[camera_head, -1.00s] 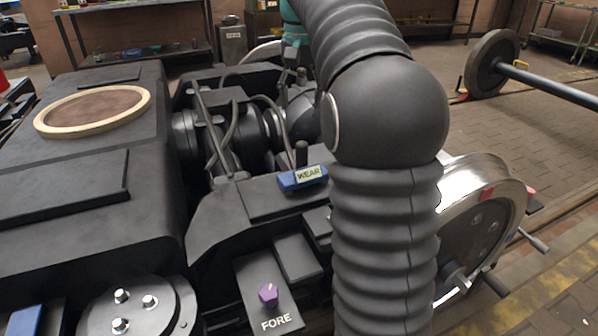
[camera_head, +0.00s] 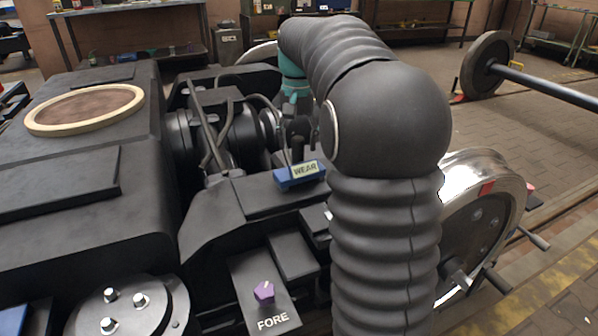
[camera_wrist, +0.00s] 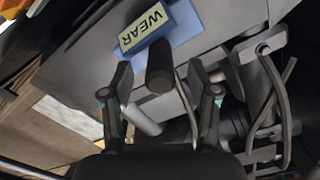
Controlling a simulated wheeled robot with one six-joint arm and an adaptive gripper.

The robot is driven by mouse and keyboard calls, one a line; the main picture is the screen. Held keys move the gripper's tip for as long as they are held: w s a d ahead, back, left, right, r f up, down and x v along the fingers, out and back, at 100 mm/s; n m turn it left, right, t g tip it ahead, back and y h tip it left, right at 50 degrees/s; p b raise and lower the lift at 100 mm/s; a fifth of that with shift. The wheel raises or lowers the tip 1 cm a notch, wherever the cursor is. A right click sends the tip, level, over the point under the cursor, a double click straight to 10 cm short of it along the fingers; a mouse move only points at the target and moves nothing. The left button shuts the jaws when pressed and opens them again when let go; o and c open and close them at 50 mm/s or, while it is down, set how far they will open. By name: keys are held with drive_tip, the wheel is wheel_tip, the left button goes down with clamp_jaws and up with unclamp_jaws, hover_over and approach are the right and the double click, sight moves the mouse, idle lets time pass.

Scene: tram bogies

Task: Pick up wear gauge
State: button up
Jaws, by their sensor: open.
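The wear gauge (camera_head: 286,180) is a small blue block with a yellow "WEAR" label and a dark upright handle. It sits on a flat black ledge of the bogie frame in the head view. In the wrist view the gauge (camera_wrist: 183,28) is at the top, and its round dark handle (camera_wrist: 160,66) points toward the camera. My gripper (camera_wrist: 160,78) is open. Its two fingertips appear on either side of the handle, with gaps; how deep the handle sits between them is unclear. In the head view my gripper (camera_head: 296,128) is close behind the gauge and partly blends with dark parts.
Cables and a dark motor (camera_head: 222,128) lie left of my gripper. A purple knob (camera_head: 264,291) stands on a "FORE" plate at the front. A shiny wheel (camera_head: 480,225) is on the right. A wheelset (camera_head: 490,65) stands on the floor behind.

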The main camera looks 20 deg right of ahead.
drive_tip(key=shift+f, duration=0.85)
clamp_jaws()
drive_tip(key=shift+r, duration=0.1)
